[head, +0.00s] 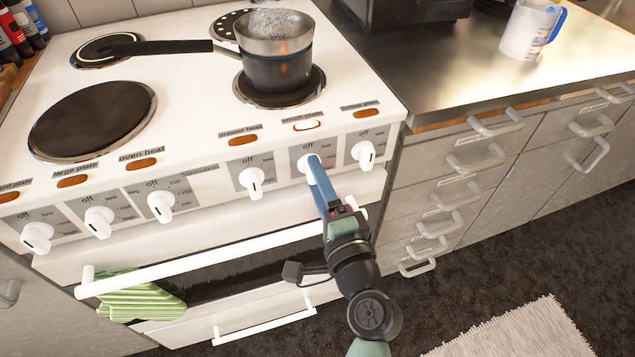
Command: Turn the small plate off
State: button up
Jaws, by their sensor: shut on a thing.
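The small plate knob (309,160) is a white knob on the cooker's front panel, below the label "small plate" and next to an "off" mark. My gripper (315,174) reaches up to it from below, with its blue fingers shut on the knob. The fingers hide much of the knob, so its exact angle cannot be told. The small plate light (306,125) above it looks bright white with an orange rim, unlike the darker orange lights beside it. A metal pot (277,70) with bubbly contents stands on the front right plate (286,99).
White knobs (254,183) and (365,155) flank the held knob closely. The oven handle bar (190,268) runs below, with a green striped towel (135,298) on it. A metal counter (450,85) with a measuring jug (527,32) lies to the right.

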dwell(0.3)
jog(key=o, duration=1.4)
jog(key=shift+c, duration=0.2)
jog(key=v, duration=1.3)
jog(key=shift+w+r, duration=0.1)
